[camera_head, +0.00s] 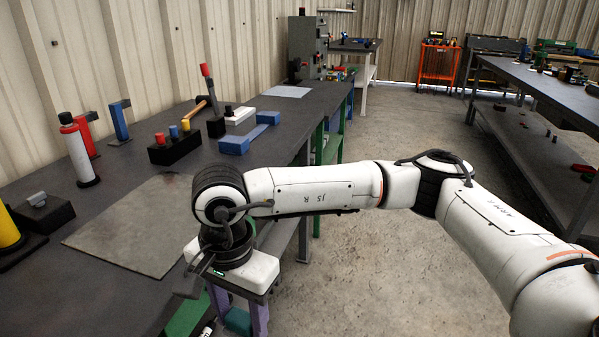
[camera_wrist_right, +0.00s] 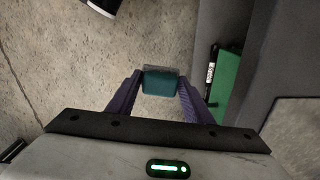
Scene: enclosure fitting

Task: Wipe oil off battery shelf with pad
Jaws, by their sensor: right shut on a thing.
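My right gripper (camera_head: 238,312) hangs beside the front edge of the left workbench, pointing down. Its purple fingers are shut on a teal pad (camera_head: 237,321), which also shows between the fingertips in the right wrist view (camera_wrist_right: 160,82). The pad is above the concrete floor and apart from the bench. I cannot make out the battery shelf or any oil with certainty; a green surface (camera_wrist_right: 228,85) lies beside the bench edge in the right wrist view. My left gripper is out of view.
A dark labelled cylinder (camera_wrist_right: 211,66) is by the green surface. Floor (camera_head: 400,270) is open to the right.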

